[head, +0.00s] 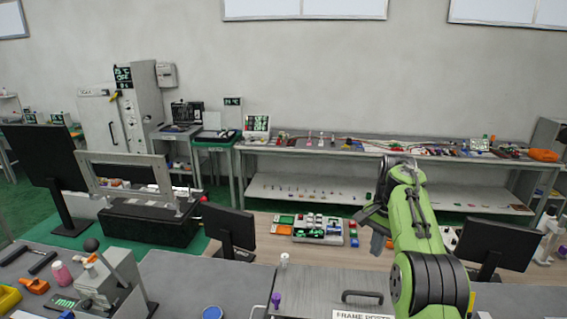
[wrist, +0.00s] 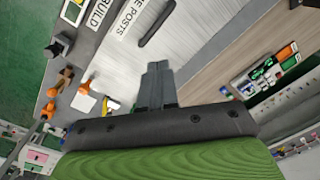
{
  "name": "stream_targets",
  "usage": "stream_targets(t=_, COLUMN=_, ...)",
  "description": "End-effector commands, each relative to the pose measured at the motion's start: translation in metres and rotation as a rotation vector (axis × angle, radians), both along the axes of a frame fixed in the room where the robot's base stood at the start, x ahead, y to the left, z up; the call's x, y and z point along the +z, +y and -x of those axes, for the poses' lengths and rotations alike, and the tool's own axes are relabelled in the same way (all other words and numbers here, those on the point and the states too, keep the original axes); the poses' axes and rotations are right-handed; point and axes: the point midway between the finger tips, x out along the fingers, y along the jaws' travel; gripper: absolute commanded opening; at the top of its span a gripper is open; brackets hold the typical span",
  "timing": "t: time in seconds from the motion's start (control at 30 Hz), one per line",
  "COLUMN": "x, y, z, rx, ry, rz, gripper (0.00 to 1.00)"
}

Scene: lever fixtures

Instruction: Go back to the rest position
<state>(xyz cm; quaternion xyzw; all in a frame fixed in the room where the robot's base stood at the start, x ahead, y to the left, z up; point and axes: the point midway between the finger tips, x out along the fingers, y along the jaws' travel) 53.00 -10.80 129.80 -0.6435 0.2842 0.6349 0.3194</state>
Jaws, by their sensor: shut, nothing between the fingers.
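My gripper (head: 376,238) hangs at the end of my green arm, right of the middle in the head view, above the wooden bench. In the wrist view its two dark fingers (wrist: 157,82) are together with nothing between them. It touches no fixture that I can see. A grey lever fixture (head: 105,280) with a black ball knob (head: 91,244) stands at the lower left, well apart from my gripper. A black fixture with an upright metal frame (head: 125,160) stands behind it. My arm hides part of the bench.
A panel with a dark handle (head: 362,296) lies below my gripper. A board of coloured parts (head: 318,229) is left of my gripper. Monitors (head: 229,229) stand to the left, and another (head: 497,245) to the right. A long shelf table (head: 300,187) runs along the wall.

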Motion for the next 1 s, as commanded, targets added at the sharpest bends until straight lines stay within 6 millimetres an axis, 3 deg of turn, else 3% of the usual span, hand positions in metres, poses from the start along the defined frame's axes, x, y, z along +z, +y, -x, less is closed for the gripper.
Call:
stream_targets(t=0.13, x=0.039, y=0.034, z=0.051, rx=0.189, ry=-0.097, rz=0.053, gripper=0.00)
stream_targets(t=0.3, x=0.056, y=0.066, z=0.132, rx=0.393, ry=-0.202, rz=0.116, gripper=0.00)
stream_targets(t=0.47, x=0.037, y=0.088, z=0.220, rx=0.577, ry=-0.299, rz=0.175, gripper=0.00)
stream_targets(t=0.63, x=-0.017, y=0.101, z=0.304, rx=0.754, ry=-0.396, rz=0.233, gripper=0.00)
stream_targets(t=0.7, x=-0.037, y=0.104, z=0.326, rx=0.804, ry=-0.422, rz=0.248, gripper=0.00)
stream_targets(t=0.8, x=-0.054, y=0.106, z=0.342, rx=0.844, ry=-0.443, rz=0.262, gripper=0.00)
stream_targets(t=1.0, x=-0.056, y=0.106, z=0.345, rx=0.854, ry=-0.446, rz=0.265, gripper=0.00)
